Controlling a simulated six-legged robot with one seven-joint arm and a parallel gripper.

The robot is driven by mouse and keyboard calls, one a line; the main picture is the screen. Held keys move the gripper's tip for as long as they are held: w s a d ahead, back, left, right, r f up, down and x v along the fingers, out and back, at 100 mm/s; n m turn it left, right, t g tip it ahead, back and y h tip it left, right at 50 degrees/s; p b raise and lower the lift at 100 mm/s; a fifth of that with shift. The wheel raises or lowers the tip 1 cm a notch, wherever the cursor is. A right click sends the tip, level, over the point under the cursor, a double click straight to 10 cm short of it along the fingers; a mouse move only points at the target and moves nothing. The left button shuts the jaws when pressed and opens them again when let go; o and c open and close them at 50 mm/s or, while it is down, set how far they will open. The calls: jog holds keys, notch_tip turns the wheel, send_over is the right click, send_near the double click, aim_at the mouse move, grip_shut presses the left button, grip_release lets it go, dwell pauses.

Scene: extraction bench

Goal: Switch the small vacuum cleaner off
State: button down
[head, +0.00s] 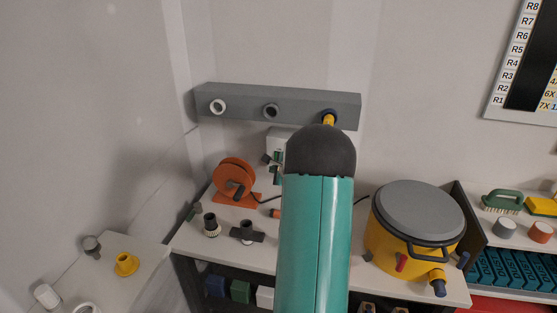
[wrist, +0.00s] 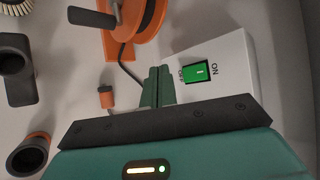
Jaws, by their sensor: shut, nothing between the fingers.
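The small vacuum cleaner (head: 412,225) is a yellow drum with a grey lid on the bench, right of my arm. A white switch box (wrist: 238,70) with a green rocker (wrist: 198,72) fills the right of the wrist view. ON is printed on the rocker's right and OFF, partly hidden, on its left. Which side is pressed I cannot tell. In the head view the box (head: 280,139) is partly behind my arm. My gripper (wrist: 158,72) is shut and empty, its green fingertips just left of the rocker in the wrist view; contact is unclear.
An orange cable reel (head: 235,177) stands left of my gripper, with a dark cable. Dark hose adapters (head: 211,226) stand in front of it. A grey rail (head: 240,105) with ports runs along the wall above. A brush (head: 503,201) lies on the right shelf.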

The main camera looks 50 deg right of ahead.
jog(key=w+d+f, duration=0.1)
jog(key=w+d, duration=0.1)
jog(key=d, duration=0.4)
jog(key=shift+w, duration=0.35)
jog(key=shift+d, duration=0.15)
dwell(1.6)
jog(key=shift+w+d+f, duration=0.1)
jog(key=shift+w+d, duration=0.05)
jog(key=shift+d, duration=0.25)
dwell(0.5)
jog(key=shift+a, duration=0.4)
jog(key=shift+s+a, duration=0.1)
jog(key=shift+s, duration=0.1)
jog(key=a, duration=0.1)
jog(key=s+a, duration=0.1)
jog(key=a, duration=0.1)
jog(key=s+a+r, duration=0.1)
jog(key=shift+a, duration=0.2)
